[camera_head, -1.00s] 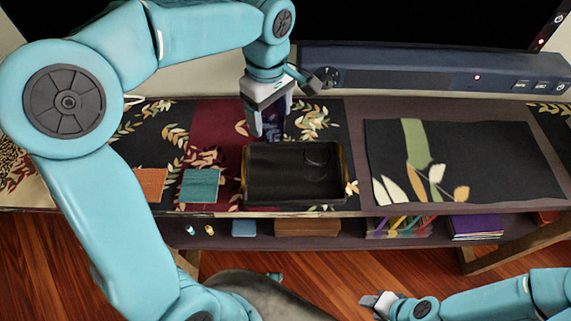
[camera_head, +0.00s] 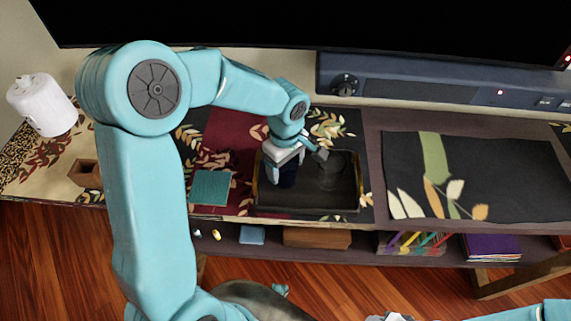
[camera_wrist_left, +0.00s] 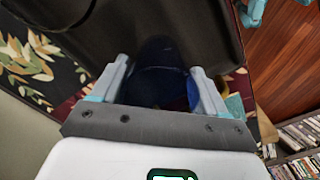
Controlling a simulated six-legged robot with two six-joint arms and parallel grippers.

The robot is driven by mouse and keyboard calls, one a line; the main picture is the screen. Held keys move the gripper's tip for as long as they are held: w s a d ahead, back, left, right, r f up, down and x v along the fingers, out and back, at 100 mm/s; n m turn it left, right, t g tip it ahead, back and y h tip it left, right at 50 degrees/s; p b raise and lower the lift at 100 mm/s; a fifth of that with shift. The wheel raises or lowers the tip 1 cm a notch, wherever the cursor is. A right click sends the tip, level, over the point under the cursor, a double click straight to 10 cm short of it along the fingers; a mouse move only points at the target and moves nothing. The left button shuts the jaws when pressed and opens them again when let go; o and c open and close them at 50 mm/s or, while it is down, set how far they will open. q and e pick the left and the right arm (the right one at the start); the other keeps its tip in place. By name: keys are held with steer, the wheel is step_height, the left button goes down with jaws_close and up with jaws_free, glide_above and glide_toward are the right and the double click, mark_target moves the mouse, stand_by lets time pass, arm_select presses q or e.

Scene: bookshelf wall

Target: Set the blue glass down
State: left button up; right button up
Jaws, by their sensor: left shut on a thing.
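My left gripper (camera_head: 284,166) is shut on the dark blue glass (camera_head: 288,176), at the left part of the black tray (camera_head: 310,210). The glass looks upright. In the left wrist view the blue glass (camera_wrist_left: 160,82) sits between the two fingers of my left gripper (camera_wrist_left: 160,88), with the dark tray around it. I cannot tell whether its base touches the tray floor. A dark round shape (camera_head: 330,170) shows in the tray to the right; it is too dark to make out. My right gripper (camera_head: 390,317) is cut off at the bottom edge.
A teal square (camera_head: 211,187) lies left of the tray. A dark leaf-patterned mat (camera_head: 470,170) lies to the right, bare. A blue-grey soundbar (camera_head: 430,90) and a black screen stand behind. A small wooden box (camera_head: 85,173) and a white cylinder (camera_head: 42,105) are at the far left.

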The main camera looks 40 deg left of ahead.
arm_select(q)
steer(key=o, duration=1.2)
steer(key=shift+f, duration=0.1)
steer(key=shift+c, duration=0.2)
steer(key=shift+r, duration=0.3)
step_height(320, 180, up, 12)
steer(key=p, duration=0.1)
steer(key=shift+f+p, duration=0.15)
steer(key=shift+p, duration=0.25)
